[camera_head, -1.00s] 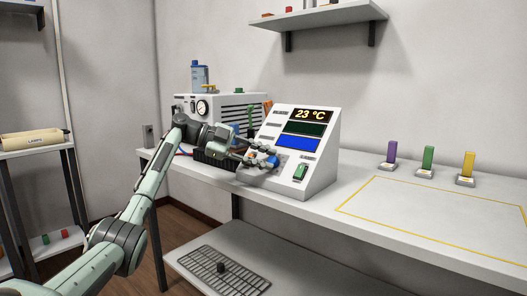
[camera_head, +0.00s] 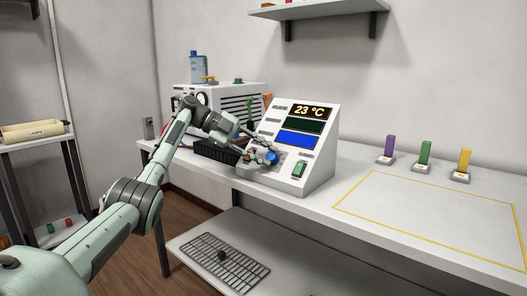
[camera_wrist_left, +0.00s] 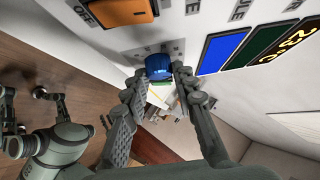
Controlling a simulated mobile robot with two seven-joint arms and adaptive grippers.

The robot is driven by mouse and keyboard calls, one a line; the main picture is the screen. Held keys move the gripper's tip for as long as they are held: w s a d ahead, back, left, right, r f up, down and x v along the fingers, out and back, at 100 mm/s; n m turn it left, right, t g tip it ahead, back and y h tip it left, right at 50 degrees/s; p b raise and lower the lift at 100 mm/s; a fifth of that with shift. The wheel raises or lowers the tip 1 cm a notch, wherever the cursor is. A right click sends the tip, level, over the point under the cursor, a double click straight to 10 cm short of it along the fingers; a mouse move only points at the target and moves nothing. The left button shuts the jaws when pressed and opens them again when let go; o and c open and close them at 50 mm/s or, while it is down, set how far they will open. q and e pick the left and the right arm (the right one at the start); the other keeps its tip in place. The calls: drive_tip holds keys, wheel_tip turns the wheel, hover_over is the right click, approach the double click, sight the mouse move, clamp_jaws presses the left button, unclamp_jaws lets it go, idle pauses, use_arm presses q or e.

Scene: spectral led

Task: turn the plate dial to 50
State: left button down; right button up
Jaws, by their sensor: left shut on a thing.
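A white sloped control box (camera_head: 318,170) stands on the bench, with "23 °C" on its top display (camera_head: 309,112) and a dark green and a blue display below. The blue dial (camera_head: 271,158) sits low on its front panel, partly covered by my fingers. My left gripper (camera_head: 262,153) reaches it from the left and is shut on it. In the left wrist view the blue dial (camera_wrist_left: 158,66) is between the two fingertips of my left gripper (camera_wrist_left: 159,76). The number it points to cannot be read. Small arm parts of mine show at lower left there; my right gripper cannot be made out clearly.
A white instrument (camera_head: 225,100) stands behind my left arm. Purple, green and yellow upright blocks (camera_head: 389,148) line the right, behind a clear yellow-outlined area (camera_head: 430,215).

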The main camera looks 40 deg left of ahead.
idle(0.3)
use_arm(q)
drive_tip(key=c, duration=1.2)
unclamp_jaws()
drive_tip(key=v, duration=1.2)
